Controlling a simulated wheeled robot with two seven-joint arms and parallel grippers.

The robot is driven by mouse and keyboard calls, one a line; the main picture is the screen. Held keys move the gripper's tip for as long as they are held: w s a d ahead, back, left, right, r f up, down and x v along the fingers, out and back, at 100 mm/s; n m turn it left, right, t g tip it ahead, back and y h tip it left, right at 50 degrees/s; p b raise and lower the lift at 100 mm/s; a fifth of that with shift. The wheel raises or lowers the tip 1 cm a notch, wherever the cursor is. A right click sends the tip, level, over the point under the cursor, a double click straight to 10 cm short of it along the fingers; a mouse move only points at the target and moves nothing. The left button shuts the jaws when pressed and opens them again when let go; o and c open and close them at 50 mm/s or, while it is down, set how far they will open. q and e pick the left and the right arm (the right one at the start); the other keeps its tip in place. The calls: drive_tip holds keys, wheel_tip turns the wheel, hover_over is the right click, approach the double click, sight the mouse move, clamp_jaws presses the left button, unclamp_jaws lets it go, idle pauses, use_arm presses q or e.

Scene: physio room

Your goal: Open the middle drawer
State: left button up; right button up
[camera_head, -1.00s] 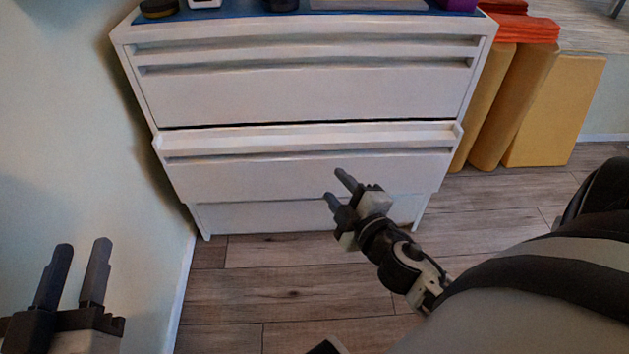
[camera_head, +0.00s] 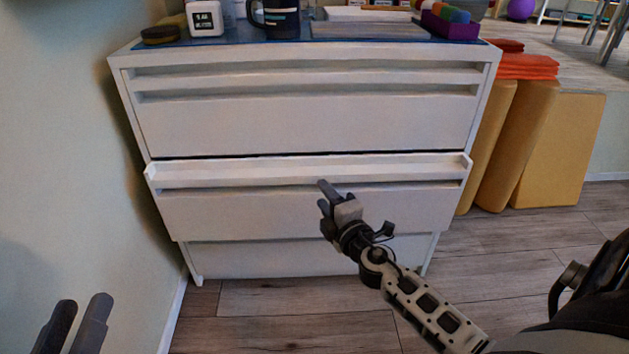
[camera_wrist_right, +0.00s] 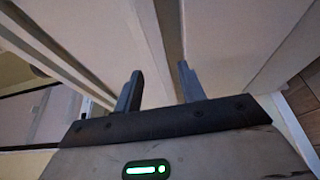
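The white chest of drawers (camera_head: 305,125) stands in front of me. Its middle drawer (camera_head: 240,213) sticks out a little past the fronts above and below, with a dark gap over its top edge and a recessed grip groove along its front. My right gripper (camera_head: 324,194) is at the middle of this drawer front, by the groove. In the right wrist view its two fingers (camera_wrist_right: 160,82) are apart, with a groove in the white panels between and beyond them. Whether they touch the drawer I cannot tell. My left gripper (camera_head: 83,308) is open and empty at the lower left, away from the chest.
A dark mug (camera_head: 275,20), a white box-shaped clock (camera_head: 204,18) and a purple tray (camera_head: 449,27) stand on the chest. Yellow cushions (camera_head: 556,145) lean at its right. A wall is close on the left. The wooden floor (camera_head: 290,325) before the chest is clear.

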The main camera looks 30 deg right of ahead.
sight(312, 181)
drive_tip(key=w, duration=0.3)
drive_tip(key=w+d, duration=0.1)
drive_tip(key=w, duration=0.1)
drive_tip(key=shift+w, duration=0.35)
drive_tip(key=shift+a+f, duration=0.1)
clamp_jaws()
